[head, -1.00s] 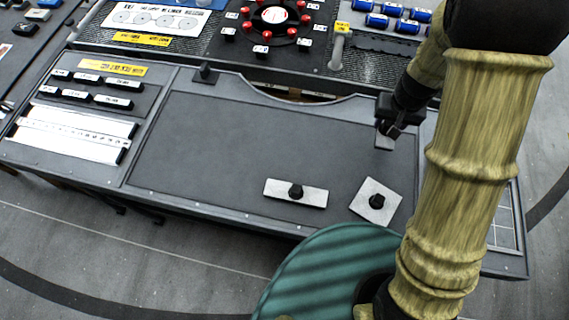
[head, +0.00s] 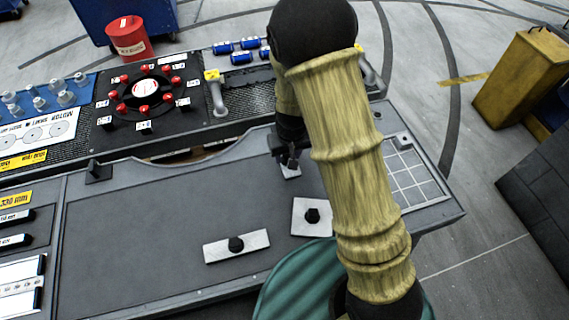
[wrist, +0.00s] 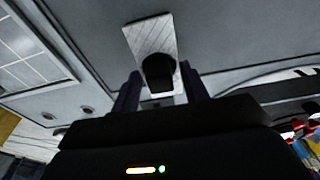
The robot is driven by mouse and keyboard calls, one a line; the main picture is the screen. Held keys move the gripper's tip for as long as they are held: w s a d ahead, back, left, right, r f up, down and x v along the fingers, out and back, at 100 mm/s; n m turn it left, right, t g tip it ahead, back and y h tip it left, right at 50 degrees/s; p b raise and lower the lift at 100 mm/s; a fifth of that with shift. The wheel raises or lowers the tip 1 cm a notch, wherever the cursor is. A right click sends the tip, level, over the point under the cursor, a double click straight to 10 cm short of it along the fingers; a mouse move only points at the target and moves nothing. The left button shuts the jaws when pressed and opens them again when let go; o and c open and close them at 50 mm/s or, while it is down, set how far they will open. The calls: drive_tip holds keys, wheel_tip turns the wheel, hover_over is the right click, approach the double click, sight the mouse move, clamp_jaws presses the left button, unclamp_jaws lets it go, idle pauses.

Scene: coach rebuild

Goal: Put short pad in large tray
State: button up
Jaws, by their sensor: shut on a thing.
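My gripper (head: 289,160) is shut on the black knob of a small pale pad (head: 291,172), which I take to be the short pad. In the wrist view the pad (wrist: 143,38) is a light rectangle, and its dark knob sits between the two fingers (wrist: 160,88). The gripper is over the right part of a wide dark panel (head: 150,205), bordered by a grey frame. A pale gridded panel (head: 408,178) lies to its right. I cannot tell for certain which of these is the large tray, nor the pad's exact height.
A longer pad (head: 255,242) and a square pad (head: 302,229), each with a black knob, lie near the panel's front edge. The left part of the dark panel is clear.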

drive_tip(key=shift+f, duration=0.35)
drive_tip(key=shift+f, duration=1.9)
drive_tip(key=shift+f, duration=0.2)
drive_tip(key=o, duration=1)
drive_tip(key=shift+r, duration=0.1)
